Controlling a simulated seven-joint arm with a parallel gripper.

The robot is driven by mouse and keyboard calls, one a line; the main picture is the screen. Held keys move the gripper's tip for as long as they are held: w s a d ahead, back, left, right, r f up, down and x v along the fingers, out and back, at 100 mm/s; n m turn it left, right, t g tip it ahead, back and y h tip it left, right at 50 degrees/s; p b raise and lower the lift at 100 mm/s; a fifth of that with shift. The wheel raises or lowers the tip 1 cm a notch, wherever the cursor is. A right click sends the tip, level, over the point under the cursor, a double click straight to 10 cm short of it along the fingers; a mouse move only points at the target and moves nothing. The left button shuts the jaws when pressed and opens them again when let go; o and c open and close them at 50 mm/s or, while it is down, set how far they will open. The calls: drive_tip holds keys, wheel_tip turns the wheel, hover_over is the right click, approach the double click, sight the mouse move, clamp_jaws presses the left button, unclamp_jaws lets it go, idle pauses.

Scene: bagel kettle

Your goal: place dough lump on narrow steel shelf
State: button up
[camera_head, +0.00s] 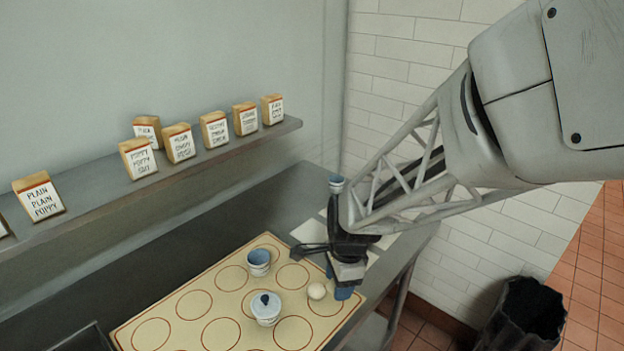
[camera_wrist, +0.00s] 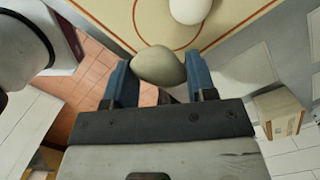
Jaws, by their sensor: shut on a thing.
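My gripper (camera_wrist: 158,76) is shut on a pale beige, rounded dough lump (camera_wrist: 158,66), which shows between its two blue fingers in the wrist view. In the head view my gripper (camera_head: 342,278) is low over the right end of the cream board, and the held lump is hidden there. The narrow steel shelf (camera_head: 98,192) runs along the wall at upper left, away from and above the gripper.
Several labelled paper bags (camera_head: 180,144) stand along the shelf, with gaps between them. A black bin (camera_head: 525,315) stands on the floor at right.

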drive_tip(key=w+a+r+n, duration=0.1)
drive_tip(key=w+a+r, duration=0.5)
drive_tip(key=r, duration=0.6)
drive_tip(key=w+a+r+n, duration=0.1)
drive_tip(key=w+a+r, duration=0.6)
drive_tip(key=r, duration=0.5)
drive_tip(key=w+a+r+n, duration=0.1)
drive_tip(key=w+a+r, duration=0.5)
drive_tip(key=r, duration=0.6)
drive_tip(key=shift+w+a, duration=0.3)
drive_tip(key=shift+a, duration=0.1)
drive_tip(key=shift+a+f, duration=0.1)
drive_tip(key=w+a, duration=1.4)
drive_tip(key=shift+s+d+f, duration=0.1)
drive_tip(key=shift+d+f, duration=0.05)
drive_tip(key=shift+f, duration=3.85)
